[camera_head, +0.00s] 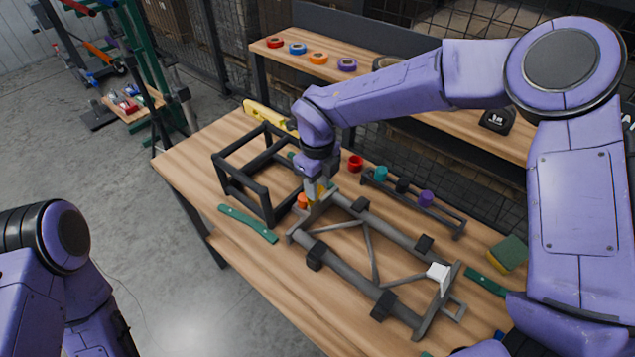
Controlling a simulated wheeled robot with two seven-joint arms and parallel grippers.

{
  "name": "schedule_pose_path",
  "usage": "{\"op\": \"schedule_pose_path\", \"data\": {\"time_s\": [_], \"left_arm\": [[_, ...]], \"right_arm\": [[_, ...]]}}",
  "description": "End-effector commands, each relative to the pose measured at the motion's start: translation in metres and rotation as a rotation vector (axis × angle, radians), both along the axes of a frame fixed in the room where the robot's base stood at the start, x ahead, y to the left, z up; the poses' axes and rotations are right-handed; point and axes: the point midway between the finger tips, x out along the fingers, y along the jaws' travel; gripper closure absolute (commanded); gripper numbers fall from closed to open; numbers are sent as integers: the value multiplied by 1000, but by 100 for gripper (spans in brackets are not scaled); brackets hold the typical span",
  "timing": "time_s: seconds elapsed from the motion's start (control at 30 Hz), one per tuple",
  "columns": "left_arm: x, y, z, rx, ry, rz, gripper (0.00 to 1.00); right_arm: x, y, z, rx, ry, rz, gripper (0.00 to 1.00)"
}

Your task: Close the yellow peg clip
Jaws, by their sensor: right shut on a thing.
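My right gripper (315,194) points down at the left end of a grey tubular frame (345,268) on the wooden table. A small yellow piece, which looks like the yellow peg clip (311,191), shows at its fingertips, and the gripper is shut on it. The fingers hide much of the clip, so I cannot tell whether its jaws are apart or together. An orange piece (302,201) sits just left of the fingertips. My left arm shows at the lower left, but its gripper is out of view.
A black open box frame (243,195) stands close on the left. A green strip (247,223) and sponge (508,253) lie on the table.

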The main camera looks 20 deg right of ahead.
Motion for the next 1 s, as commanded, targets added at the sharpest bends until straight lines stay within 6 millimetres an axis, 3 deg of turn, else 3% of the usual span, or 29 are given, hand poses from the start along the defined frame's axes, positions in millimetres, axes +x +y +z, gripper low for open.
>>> {"op": "schedule_pose_path", "data": {"time_s": [0.27, 0.6, 1.0], "left_arm": [[0, 0, 24, 0, 0, 0, 35], [0, 0, 65, 0, 0, 0, 35], [0, 0, 49, 0, 0, 0, 35]], "right_arm": [[5, 3, 7, -40, 60, -1, 97], [21, 15, 3, -179, 270, -1, 97], [35, 24, -9, -298, 448, 0, 97]]}}
